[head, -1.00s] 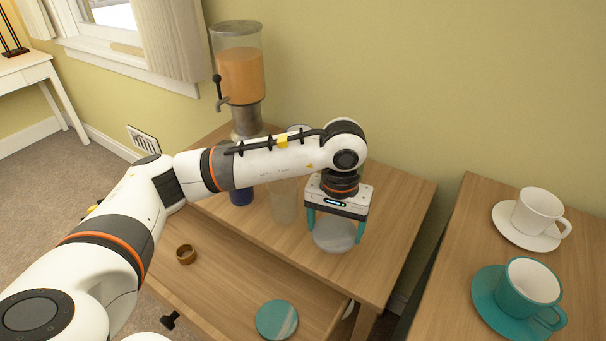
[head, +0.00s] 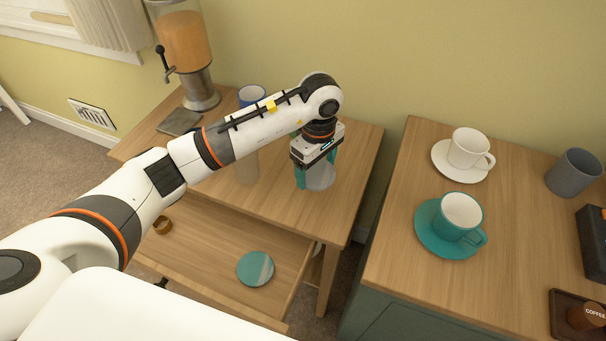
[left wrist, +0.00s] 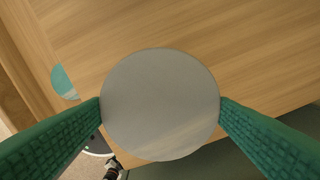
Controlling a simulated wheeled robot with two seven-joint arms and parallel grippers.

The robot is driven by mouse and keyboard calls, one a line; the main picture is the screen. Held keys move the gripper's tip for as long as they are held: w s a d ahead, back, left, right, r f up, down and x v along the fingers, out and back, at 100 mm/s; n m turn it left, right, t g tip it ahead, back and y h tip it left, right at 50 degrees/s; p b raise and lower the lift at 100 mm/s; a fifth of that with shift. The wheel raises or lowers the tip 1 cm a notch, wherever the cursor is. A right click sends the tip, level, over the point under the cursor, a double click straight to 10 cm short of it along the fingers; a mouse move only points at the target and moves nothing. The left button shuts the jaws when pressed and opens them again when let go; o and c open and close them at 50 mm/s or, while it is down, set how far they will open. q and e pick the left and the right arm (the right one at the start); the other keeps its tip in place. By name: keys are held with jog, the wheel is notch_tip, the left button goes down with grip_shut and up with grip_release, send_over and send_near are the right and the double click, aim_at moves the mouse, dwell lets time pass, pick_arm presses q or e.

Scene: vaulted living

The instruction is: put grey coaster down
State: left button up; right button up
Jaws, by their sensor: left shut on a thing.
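The grey coaster (left wrist: 160,105) is a round flat disc, held between the two green fingers of my left gripper (left wrist: 160,112) in the left wrist view. In the head view the left gripper (head: 317,176) points down over the right part of the wooden cabinet top (head: 275,205), with the grey coaster (head: 320,178) between its fingers. I cannot tell whether the coaster touches the wood. My right gripper is not in view.
A drink dispenser (head: 185,55) stands at the back left. The right cabinet (head: 390,215) bears a white cup (head: 468,148), a teal cup (head: 460,215) and a grey mug (head: 574,172).

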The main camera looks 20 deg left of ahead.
aim_at(316, 182)
pick_arm(q)
notch_tip(316, 182, down, 6)
jog(key=b, duration=0.2)
jog(key=shift+r+b, duration=0.1)
jog(key=shift+b, duration=0.25)
jog(key=o, duration=1)
jog(key=shift+r, duration=0.1)
notch_tip(316, 182, up, 12)
jog(key=p, duration=0.6)
